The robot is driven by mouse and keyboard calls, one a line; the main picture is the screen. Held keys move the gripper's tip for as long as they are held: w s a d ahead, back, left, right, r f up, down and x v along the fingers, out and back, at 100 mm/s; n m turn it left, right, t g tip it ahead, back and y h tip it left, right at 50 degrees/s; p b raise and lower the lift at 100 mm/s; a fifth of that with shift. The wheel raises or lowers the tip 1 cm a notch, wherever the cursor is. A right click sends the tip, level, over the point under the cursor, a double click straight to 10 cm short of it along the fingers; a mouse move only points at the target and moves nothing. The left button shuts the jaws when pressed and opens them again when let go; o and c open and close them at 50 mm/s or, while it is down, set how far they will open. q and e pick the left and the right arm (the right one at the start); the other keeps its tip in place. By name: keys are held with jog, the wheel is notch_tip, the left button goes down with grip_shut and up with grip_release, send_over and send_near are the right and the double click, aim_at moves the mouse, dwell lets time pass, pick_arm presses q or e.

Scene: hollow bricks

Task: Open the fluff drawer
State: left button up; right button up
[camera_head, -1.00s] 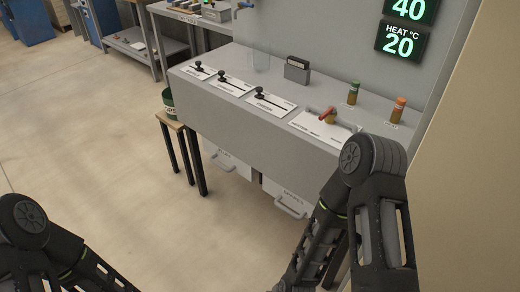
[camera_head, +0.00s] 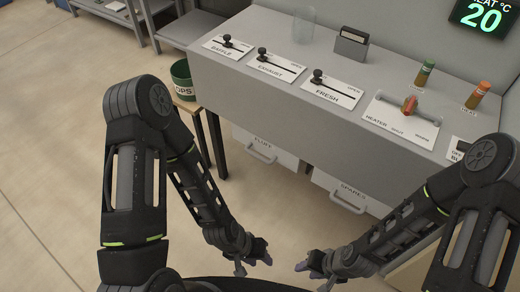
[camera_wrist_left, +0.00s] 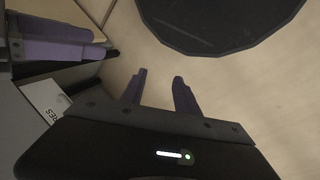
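The fluff drawer (camera_head: 265,150) is a closed-looking white drawer front under the grey console, with a grey bar handle (camera_head: 261,156) below its label. My left gripper (camera_head: 255,264) hangs low in front of the console, below and apart from that handle. In the left wrist view its two purple fingers (camera_wrist_left: 158,92) stand apart with nothing between them. My right gripper (camera_head: 309,272) is close to its right, fingers pointing left, apparently open and empty. It also shows in the left wrist view (camera_wrist_left: 75,40). Neither gripper touches a handle.
A spares drawer (camera_head: 340,190) with its own handle is right of the fluff drawer. A green bin (camera_head: 183,80) stands on a small wooden table to the left. The console top (camera_head: 240,85) carries sliders and knobs. Open floor lies at the left.

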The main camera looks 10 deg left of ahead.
dwell(0.3)
pick_arm(q)
jog(key=w+a+f+m+t+b, duration=0.2)
jog(key=w+f+m+t+b, duration=0.15)
jog(key=w, duration=0.35)
jog(key=w+a+f+m+t+b, duration=0.2)
jog(key=w+m+b, duration=0.25)
jog(key=w, duration=0.35)
jog(key=w+a+f+m+t+b, duration=0.2)
jog(key=w+a+f+m+b, duration=0.15)
jog(key=w, duration=0.35)
jog(key=w+a+r+m+t+b, duration=0.2)
jog(key=w+m+t+b, duration=0.1)
jog(key=w+m, duration=0.3)
jog(key=w+a+r+m+t+h+b, duration=0.1)
jog(key=w+a+r+m+t+b, duration=0.1)
jog(key=w+m, duration=0.4)
jog(key=a+t+b, duration=0.1)
jog(key=b, duration=0.1)
jog(key=shift+r+m+h+b, duration=0.2)
jog(key=shift+m+h+b, duration=0.1)
jog(key=shift+m+b, duration=0.1)
